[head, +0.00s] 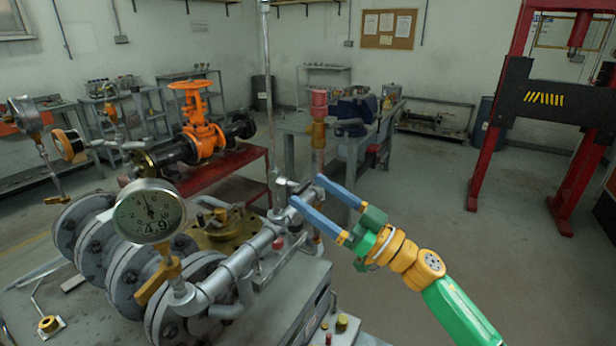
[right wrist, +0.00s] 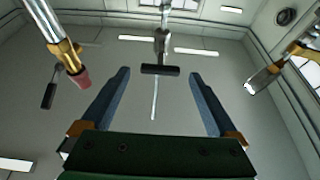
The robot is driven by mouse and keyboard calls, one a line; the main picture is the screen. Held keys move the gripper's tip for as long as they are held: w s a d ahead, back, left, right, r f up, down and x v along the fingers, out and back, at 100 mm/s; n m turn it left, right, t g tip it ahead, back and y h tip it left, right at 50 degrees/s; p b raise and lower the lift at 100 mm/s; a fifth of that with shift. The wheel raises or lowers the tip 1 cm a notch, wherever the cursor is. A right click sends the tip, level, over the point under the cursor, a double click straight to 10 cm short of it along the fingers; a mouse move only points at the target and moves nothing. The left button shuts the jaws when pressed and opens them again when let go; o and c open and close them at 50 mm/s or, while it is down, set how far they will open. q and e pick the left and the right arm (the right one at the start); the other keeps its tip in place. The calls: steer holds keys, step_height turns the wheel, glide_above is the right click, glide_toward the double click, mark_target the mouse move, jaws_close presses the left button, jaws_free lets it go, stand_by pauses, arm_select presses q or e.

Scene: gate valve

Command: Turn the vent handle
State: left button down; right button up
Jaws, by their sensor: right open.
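My right gripper (head: 306,191) is open, its two blue fingers pointing up and left toward the valve pipework. In the right wrist view a dark crossbar handle (right wrist: 160,70) on a metal stem shows in the gap between the open fingers (right wrist: 160,74). It looks like the vent handle; I cannot tell whether it touches a finger. In the head view a small metal fitting (head: 281,183) at the foot of the tall vertical pipe (head: 271,100) lies just left of the fingertips. My left gripper is not in view.
A pressure gauge (head: 149,211) and a grey horizontal pipe (head: 250,249) stand left of the right gripper. An orange gate valve (head: 203,137) is on a red bench behind. A red-capped brass fitting (head: 318,120) stands beyond the fingers. Open floor (head: 420,215) lies to the right.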

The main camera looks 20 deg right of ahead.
mark_target(305, 189)
steer(key=x, duration=0.3)
steer(key=shift+s+a+r+p, duration=0.1)
steer(key=shift+a+p, duration=0.1)
steer(key=shift+p, duration=0.1)
steer(key=shift+w, duration=0.2)
steer(key=shift+d, duration=0.15)
steer(key=c, duration=1.4)
